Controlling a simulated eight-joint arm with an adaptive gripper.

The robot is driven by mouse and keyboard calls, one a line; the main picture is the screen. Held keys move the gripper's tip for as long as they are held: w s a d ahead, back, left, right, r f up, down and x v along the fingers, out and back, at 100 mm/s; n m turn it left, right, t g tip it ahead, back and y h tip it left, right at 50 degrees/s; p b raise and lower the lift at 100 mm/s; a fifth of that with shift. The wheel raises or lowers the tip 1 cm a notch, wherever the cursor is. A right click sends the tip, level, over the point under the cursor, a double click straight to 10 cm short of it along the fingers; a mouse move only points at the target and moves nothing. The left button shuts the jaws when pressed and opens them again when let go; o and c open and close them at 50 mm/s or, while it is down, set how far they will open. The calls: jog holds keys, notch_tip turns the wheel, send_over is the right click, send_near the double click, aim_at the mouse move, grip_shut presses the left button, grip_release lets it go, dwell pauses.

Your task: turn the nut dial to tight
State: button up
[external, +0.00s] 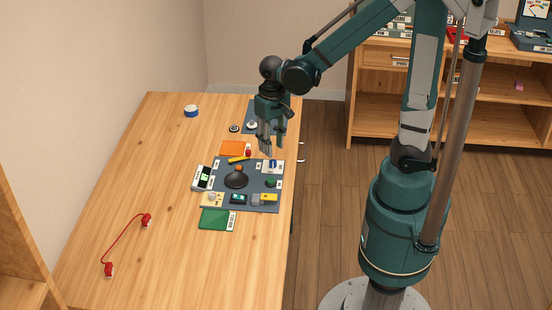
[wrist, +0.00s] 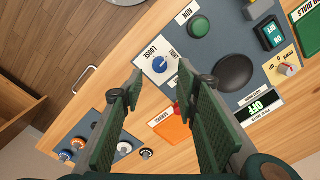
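The nut dial (wrist: 160,65) is a small round blue knob on a white plate. A label reading LOOSE stands beside it in the wrist view; another label at its other side is partly cut off by the view angle. I cannot tell which way the knob points. In the external view the blue knob (external: 272,163) sits at the far right part of the dark grey panel (external: 222,178). My gripper (wrist: 168,86) is open and empty, its two green-padded fingers spread apart. In the external view my gripper (external: 267,152) hangs above the panel near the dial, apart from it.
The panel also bears a green button (wrist: 199,27), a black dome (wrist: 235,72), a teal switch (wrist: 269,34), a beige-plated dial (wrist: 289,69) and an OFF display (wrist: 262,106). An orange square (wrist: 173,127) lies nearby. A red cable (external: 125,242) lies on the table's left.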

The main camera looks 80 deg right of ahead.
aim_at(273, 162)
jog(key=shift+r, duration=2.75)
jog(key=shift+r, duration=0.1)
jog(key=s+a+r+n+t, duration=0.2)
jog(key=a+r+n+t, duration=0.1)
jog(key=a, duration=0.4)
jog(key=s+a+r+n+t, duration=0.2)
jog(key=a+r+n+t, duration=0.2)
jog(key=a+r, duration=0.3)
jog(key=shift+s+a+r+n, duration=0.25)
jog(key=shift+r+n, duration=0.1)
jog(key=shift+n, duration=0.55)
jog(key=shift+c, duration=0.2)
dwell(1.6)
